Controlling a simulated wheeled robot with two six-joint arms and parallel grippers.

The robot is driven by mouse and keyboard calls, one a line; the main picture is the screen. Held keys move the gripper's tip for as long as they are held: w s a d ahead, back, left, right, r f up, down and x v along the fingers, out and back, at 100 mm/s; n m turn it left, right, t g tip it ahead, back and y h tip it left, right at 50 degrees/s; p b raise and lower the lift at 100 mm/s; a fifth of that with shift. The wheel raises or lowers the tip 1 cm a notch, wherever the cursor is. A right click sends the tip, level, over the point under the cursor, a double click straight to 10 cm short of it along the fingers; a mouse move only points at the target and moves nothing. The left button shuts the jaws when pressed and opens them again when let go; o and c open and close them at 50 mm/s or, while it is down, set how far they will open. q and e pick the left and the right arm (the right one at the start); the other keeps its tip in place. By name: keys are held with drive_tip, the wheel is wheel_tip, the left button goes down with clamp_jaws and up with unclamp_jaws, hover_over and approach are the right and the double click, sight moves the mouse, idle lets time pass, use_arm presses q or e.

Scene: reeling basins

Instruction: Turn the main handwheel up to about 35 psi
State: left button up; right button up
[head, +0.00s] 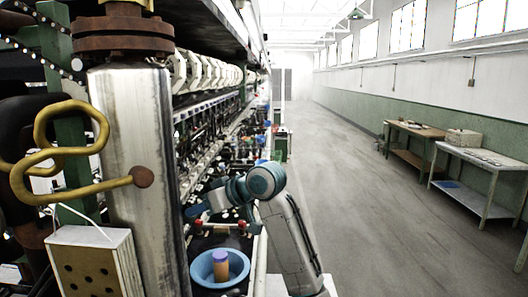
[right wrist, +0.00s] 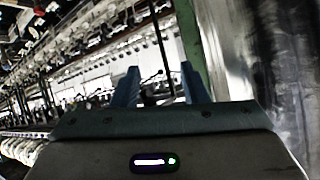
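I cannot make out a handwheel or a readable pressure gauge in either view. A thick steel pipe (head: 140,170) stands at the left in the head view, with a rusty flange (head: 122,35) on top. A curled brass-coloured tube (head: 60,152) joins its side. My right gripper (head: 197,211) is just right of the pipe, above the basin area, partly hidden. In the right wrist view my right gripper (right wrist: 160,85) has its two blue fingers apart with nothing clear between them. The left gripper is not in view.
A blue basin (head: 203,268) holding an orange cylinder with a purple top (head: 220,262) lies below my right arm. Small red knobs (head: 241,227) stand behind it. A long reeling machine (head: 195,120) runs along the left. The aisle (head: 375,235) is clear; tables (head: 480,160) line the right wall.

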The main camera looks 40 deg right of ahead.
drive_tip(key=s+d+r+n+y, duration=0.1)
drive_tip(key=s+r+y, duration=0.1)
drive_tip(key=r, duration=1)
drive_tip(key=s+d+r+n+t+y, duration=0.1)
drive_tip(key=s+d+r+n, duration=0.15)
drive_tip(key=r, duration=0.95)
drive_tip(key=s+r+y, duration=0.2)
drive_tip(key=s+r, duration=0.1)
drive_tip(key=r, duration=0.9)
drive_tip(key=s+d+r+n+y, duration=0.2)
drive_tip(key=s+r+n+y, duration=0.1)
drive_tip(key=s+r, duration=0.85)
drive_tip(key=w+d+r+p+x, duration=0.1)
drive_tip(key=x, duration=0.6)
drive_tip(key=shift+w+a, duration=0.3)
drive_tip(key=shift+a, duration=0.05)
drive_tip(key=shift+d+f, duration=0.1)
drive_tip(key=shift+c, duration=0.4)
